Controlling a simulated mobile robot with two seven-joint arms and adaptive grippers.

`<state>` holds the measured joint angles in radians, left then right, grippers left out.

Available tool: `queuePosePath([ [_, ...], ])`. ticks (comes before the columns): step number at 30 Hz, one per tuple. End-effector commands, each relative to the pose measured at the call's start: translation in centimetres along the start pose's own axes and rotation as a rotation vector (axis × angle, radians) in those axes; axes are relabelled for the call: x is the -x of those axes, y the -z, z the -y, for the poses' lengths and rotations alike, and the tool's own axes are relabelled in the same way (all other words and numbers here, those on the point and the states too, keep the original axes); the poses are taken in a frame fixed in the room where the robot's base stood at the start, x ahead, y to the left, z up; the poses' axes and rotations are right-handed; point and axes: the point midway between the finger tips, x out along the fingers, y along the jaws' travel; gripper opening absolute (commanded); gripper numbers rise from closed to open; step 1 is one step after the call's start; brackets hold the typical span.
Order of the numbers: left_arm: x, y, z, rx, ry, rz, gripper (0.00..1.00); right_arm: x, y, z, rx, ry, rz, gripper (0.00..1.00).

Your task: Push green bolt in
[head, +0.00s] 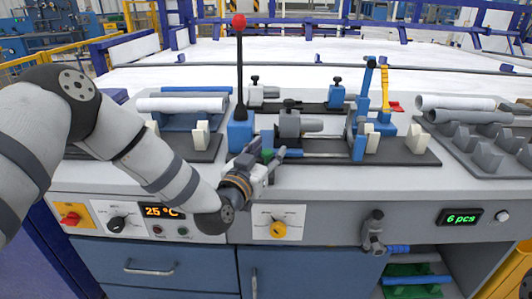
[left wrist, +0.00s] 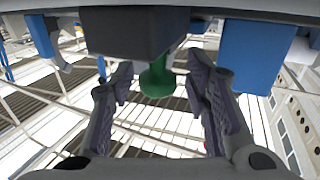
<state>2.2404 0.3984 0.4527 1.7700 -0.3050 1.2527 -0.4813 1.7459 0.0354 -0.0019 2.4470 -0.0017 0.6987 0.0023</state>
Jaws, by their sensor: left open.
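The green bolt (left wrist: 157,80) shows in the left wrist view as a round green head under a dark block (left wrist: 135,32). My left gripper (left wrist: 160,98) is open, with one finger on each side of the bolt and visible gaps between the fingers and the bolt. In the head view the left gripper (head: 268,164) is at the front edge of the bench, by the blue base of the red-knobbed lever (head: 239,70). A small patch of green (head: 267,155) shows there, mostly hidden by the gripper. My right gripper is not in view.
A grey pipe fixture (head: 300,123) with blue clamps stands just behind the gripper. Pipes on a holder (head: 185,105) lie at left and a grey rack (head: 480,120) at right. The front panel has a yellow knob (head: 278,230) below the gripper.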

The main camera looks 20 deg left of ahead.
Motion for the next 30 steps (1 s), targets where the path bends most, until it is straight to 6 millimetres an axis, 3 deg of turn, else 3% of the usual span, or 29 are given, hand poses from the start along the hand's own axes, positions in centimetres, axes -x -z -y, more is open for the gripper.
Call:
queuePosePath([
  [4, 2.0, -0.1, 0.0, 0.002, -0.001, 0.003, 0.43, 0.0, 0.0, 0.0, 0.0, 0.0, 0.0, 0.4],
  [12, 9.1, -0.1, 0.0, 0.002, 0.0, 0.004, 0.43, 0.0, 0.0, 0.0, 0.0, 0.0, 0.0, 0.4],
  [15, 10.8, -0.1, 0.0, 0.0, -0.001, 0.002, 0.43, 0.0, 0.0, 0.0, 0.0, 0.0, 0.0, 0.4],
  [20, 11.9, 0.0, 0.0, 0.0, 0.001, 0.0, 0.43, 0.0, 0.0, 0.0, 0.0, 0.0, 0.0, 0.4],
  [30, 11.9, 0.0, 0.0, 0.0, 0.001, 0.0, 0.43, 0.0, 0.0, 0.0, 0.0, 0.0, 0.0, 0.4],
])
